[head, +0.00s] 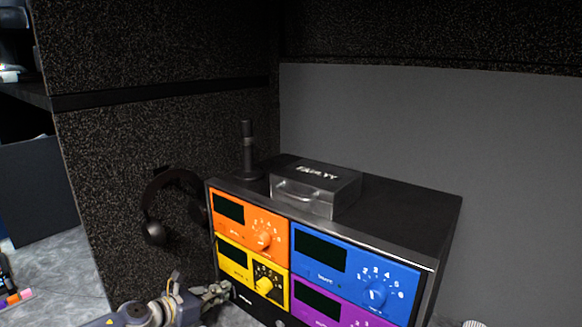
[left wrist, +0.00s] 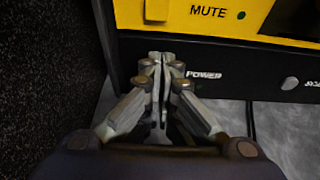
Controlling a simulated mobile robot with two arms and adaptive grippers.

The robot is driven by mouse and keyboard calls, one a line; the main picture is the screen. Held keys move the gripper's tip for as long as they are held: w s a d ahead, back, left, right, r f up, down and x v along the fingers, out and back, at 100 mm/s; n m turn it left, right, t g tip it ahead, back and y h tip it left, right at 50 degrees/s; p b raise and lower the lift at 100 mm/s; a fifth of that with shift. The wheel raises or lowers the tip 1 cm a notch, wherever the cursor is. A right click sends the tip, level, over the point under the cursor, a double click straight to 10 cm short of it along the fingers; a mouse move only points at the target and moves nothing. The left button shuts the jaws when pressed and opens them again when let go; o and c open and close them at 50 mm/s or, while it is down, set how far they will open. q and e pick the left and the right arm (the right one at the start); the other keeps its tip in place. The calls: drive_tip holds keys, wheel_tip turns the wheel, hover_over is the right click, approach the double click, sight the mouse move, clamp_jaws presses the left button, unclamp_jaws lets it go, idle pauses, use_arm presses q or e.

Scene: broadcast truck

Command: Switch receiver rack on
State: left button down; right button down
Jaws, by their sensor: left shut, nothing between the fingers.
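The receiver rack (head: 412,200) is a dark box with orange, yellow, blue and purple front panels, each with a dark display. In the left wrist view its black lower strip (left wrist: 240,80) carries a POWER label (left wrist: 203,75). My left gripper (head: 226,289) is shut and empty at the rack's lower left front. In the left wrist view its closed fingertips (left wrist: 163,60) are in front of the strip, just left of the label. They may hide a power switch; contact cannot be told. My right gripper is not in view.
A case (head: 318,190) and an upright black stick-like object (head: 247,150) stand on the rack. Headphones (head: 153,230) hang on the dark wall to its left. The yellow panel (left wrist: 210,22), marked MUTE, is just above the fingertips in the left wrist view.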

use_arm(q)
drive_tip(key=shift+w+d+f, duration=0.1)
drive_tip(key=shift+d+f, duration=0.05)
drive_tip(key=shift+d, duration=0.05)
idle(0.4)
drive_tip(key=shift+p+v, duration=0.4)
drive_tip(key=shift+v, duration=0.35)
drive_tip(key=shift+p+v, duration=0.4)
drive_tip(key=shift+v, duration=2.25)
